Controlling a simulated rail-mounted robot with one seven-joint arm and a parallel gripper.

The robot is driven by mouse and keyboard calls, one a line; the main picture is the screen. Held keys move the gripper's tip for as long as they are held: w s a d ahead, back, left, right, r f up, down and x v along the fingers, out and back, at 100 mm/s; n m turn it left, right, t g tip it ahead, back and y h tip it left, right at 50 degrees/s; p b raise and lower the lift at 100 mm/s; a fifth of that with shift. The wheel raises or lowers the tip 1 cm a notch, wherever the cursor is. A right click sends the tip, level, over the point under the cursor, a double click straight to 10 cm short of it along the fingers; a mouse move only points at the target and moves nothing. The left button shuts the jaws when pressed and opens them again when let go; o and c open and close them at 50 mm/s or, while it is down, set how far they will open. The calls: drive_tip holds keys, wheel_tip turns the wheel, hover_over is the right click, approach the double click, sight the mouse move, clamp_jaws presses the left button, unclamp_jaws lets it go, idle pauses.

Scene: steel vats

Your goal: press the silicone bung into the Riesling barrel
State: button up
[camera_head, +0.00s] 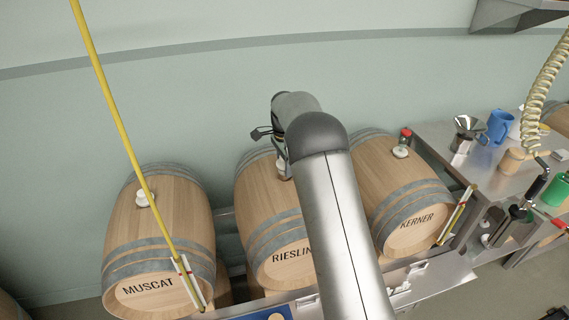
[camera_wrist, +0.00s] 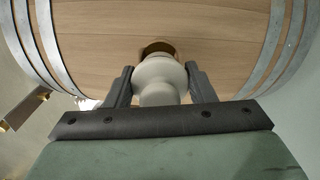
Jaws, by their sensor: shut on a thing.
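The Riesling barrel (camera_head: 262,210) lies on its side in the middle of the row, its name partly hidden behind my arm. My gripper (camera_wrist: 160,76) is shut on the pale silicone bung (camera_wrist: 158,92), with one dark finger on each side of it. In the wrist view the bung is in front of the barrel's round bunghole (camera_wrist: 158,46), whose dark rim shows just beyond it. I cannot tell whether the bung's tip is in the hole or just short of it. In the head view my arm covers most of the gripper.
The Muscat barrel (camera_head: 160,240) on the left and the Kerner barrel (camera_head: 385,185) on the right each carry a white bung. A yellow pole (camera_head: 118,120) slants across the left side. A steel bench (camera_head: 445,140) with a blue jug (camera_head: 499,126) stands on the right.

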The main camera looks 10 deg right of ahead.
drive_tip(key=shift+f+b, duration=0.8)
drive_tip(key=shift+f, duration=0.6)
drive_tip(key=o, duration=1)
drive_tip(key=shift+f, duration=0.15)
drive_tip(key=shift+s+f, duration=0.1)
drive_tip(key=shift+s, duration=0.05)
drive_tip(key=shift+f, duration=0.1)
drive_tip(key=r, duration=0.9)
drive_tip(key=r+b, duration=0.1)
drive_tip(key=r, duration=0.8)
drive_tip(key=shift+w+r, duration=0.2)
drive_tip(key=shift+r, duration=0.1)
